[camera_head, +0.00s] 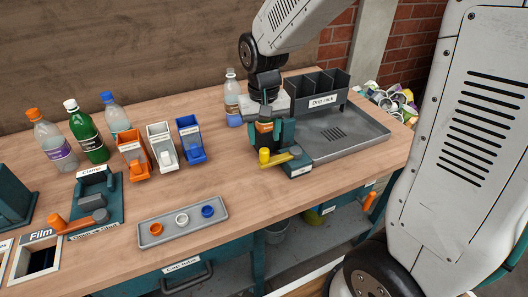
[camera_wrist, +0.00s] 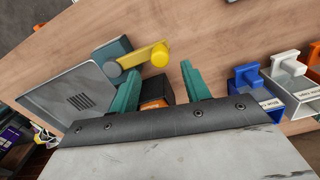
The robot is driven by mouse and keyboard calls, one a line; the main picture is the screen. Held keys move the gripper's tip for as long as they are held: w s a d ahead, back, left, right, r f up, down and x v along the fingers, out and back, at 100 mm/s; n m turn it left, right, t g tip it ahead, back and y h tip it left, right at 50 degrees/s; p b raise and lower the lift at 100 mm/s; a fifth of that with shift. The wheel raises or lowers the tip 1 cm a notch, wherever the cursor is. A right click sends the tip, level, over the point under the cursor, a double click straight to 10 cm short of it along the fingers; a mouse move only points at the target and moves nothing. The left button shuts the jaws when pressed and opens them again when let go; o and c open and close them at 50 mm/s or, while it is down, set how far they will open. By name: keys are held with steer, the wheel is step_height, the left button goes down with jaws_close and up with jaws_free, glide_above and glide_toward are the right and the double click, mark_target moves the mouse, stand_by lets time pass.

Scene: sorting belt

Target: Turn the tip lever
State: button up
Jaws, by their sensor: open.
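The tip lever (camera_head: 280,158) is a yellow bar with a taller yellow knob at its left end, mounted on a teal base block (camera_head: 298,169) near the front left corner of the drip tray. In the wrist view the lever (camera_wrist: 135,57) and its knob (camera_wrist: 160,54) lie just beyond my fingertips. My gripper (camera_head: 269,138) points down above and just behind the lever, with its teal fingers apart.
The drip rack (camera_head: 322,92) and grey tray (camera_head: 345,135) stand right of the lever. A bottle (camera_head: 232,97) stands close behind my gripper. Blue, white and orange bins (camera_head: 190,139) stand left. A cap tray (camera_head: 182,220) lies front left. Table between is clear.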

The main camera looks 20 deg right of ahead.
mark_target(264, 150)
step_height(264, 150, down, 7)
steer(key=shift+r, duration=0.2)
jaws_close()
steer(key=shift+a, duration=0.1)
